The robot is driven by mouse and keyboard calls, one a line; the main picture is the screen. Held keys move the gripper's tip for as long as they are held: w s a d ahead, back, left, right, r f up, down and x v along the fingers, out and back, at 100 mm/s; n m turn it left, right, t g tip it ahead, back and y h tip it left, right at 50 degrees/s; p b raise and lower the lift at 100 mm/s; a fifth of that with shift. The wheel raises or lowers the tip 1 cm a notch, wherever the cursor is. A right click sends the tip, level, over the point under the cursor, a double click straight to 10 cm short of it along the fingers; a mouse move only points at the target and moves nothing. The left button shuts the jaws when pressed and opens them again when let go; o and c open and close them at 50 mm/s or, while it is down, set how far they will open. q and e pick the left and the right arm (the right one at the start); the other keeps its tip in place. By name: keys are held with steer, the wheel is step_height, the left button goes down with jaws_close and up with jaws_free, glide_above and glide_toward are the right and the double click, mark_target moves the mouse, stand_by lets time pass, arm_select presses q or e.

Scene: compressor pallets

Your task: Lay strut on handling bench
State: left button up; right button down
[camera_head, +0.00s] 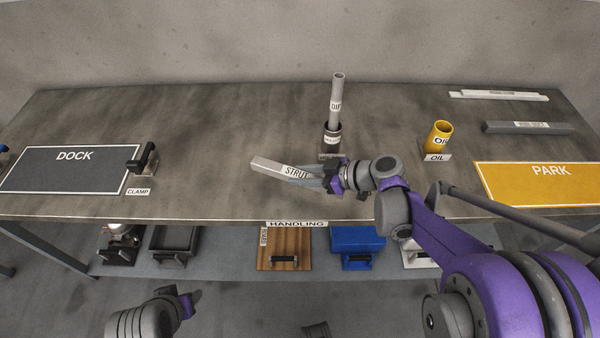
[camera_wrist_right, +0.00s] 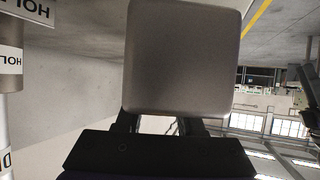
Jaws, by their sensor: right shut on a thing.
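The strut (camera_head: 268,166) is a light grey square bar labelled STRUT. My right gripper (camera_head: 328,178) is shut on it and holds it over the front middle of the handling bench (camera_head: 230,145). The strut points left and slightly back. Whether it touches the bench top is hard to tell. In the right wrist view the strut's square grey face (camera_wrist_right: 185,58) fills the middle, above the dark gripper base. My left gripper (camera_head: 187,304) shows only in part at the bottom left, below the bench front; its jaws cannot be made out.
A dip tube (camera_head: 337,100) stands in a dark holder (camera_head: 332,138) behind my right gripper. A yellow oil cup (camera_head: 438,137), PARK mat (camera_head: 540,190) and grey bar (camera_head: 528,128) are right. The DOCK mat (camera_head: 60,178) and clamp (camera_head: 143,160) are left. Bench centre-left is clear.

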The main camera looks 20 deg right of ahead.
mark_target(302, 192)
step_height(302, 192, down, 5)
steer(key=shift+w+f+b, duration=0.1)
steer(key=shift+f+b, duration=0.1)
steer(key=shift+b, duration=0.35)
steer(key=c, duration=0.5)
jaws_free()
steer(key=shift+r, duration=0.1)
steer(key=p+v, duration=0.1)
steer(key=v, duration=1.1)
